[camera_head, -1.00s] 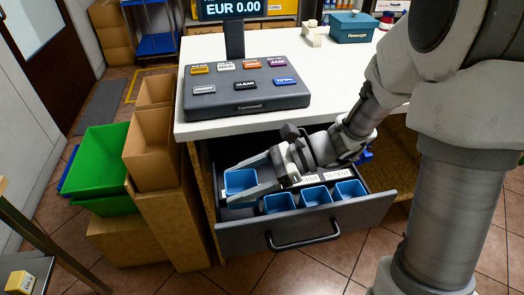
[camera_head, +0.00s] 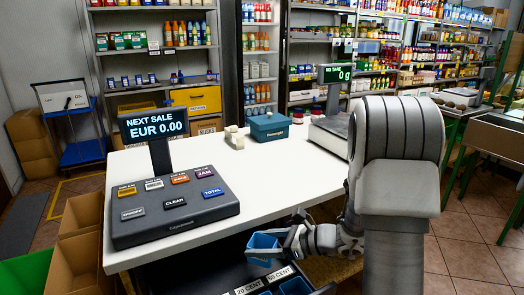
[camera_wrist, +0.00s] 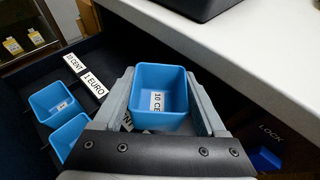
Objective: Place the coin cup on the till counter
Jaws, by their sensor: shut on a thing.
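My gripper (camera_head: 284,244) is shut on a blue coin cup (camera_head: 263,249) in front of the till counter's front edge, above the open drawer. In the wrist view the cup (camera_wrist: 158,82) sits upright between the two fingers, with a "10 CE" label showing inside. The white till counter (camera_head: 290,168) lies just beyond the cup; in the wrist view its edge (camera_wrist: 240,62) is at the upper right. The cup is apart from the counter top.
The open drawer (camera_wrist: 25,85) holds other blue cups (camera_wrist: 55,100). A dark till keypad (camera_head: 172,208) with a price display (camera_head: 155,127) covers the counter's left part. A teal box (camera_head: 269,127) and scale (camera_head: 330,130) stand farther back. The counter's middle is clear.

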